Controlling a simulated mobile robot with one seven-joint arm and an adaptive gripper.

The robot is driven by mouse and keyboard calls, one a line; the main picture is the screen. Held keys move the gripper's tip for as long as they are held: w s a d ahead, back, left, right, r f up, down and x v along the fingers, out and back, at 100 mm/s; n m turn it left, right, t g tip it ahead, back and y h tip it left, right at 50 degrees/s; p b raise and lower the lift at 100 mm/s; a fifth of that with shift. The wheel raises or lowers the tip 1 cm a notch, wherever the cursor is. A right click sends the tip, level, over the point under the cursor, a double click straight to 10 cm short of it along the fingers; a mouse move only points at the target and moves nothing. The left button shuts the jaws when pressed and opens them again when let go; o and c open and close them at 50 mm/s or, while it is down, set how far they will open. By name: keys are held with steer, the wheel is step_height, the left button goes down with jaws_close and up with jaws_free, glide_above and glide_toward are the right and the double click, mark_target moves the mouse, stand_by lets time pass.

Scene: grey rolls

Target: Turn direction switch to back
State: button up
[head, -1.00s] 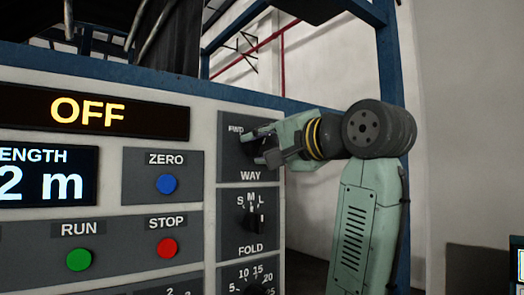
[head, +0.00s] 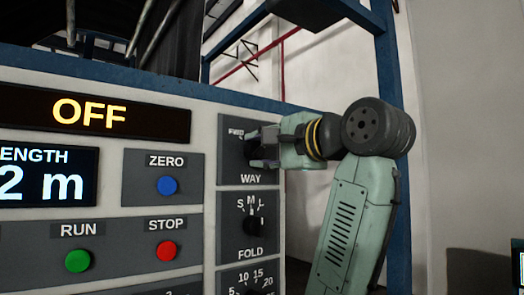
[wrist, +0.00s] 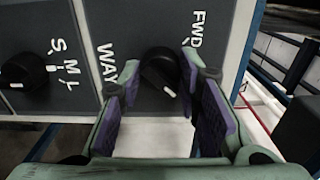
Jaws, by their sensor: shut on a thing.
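The direction switch is a black rotary knob (wrist: 159,70) on the grey WAY panel (wrist: 128,18), with FWD printed beside it. A white mark shows on the knob's edge, toward the bottom of the wrist view. My gripper (wrist: 160,82) has its purple-padded fingers on both sides of the knob and is shut on it. In the head view my gripper (head: 262,150) reaches the panel from the right and covers most of the knob. Any back label is hidden.
The FOLD knob (head: 254,224), marked S, M, L, sits just below WAY. A ZERO button (head: 167,186), RUN button (head: 77,261) and STOP button (head: 167,251) are to the left. The display (head: 90,112) reads OFF. A blue post (head: 388,60) stands behind my arm.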

steer(key=o, duration=1.2)
steer(key=shift+c, duration=0.2)
steer(key=v, duration=1.2)
steer(key=shift+s, duration=0.1)
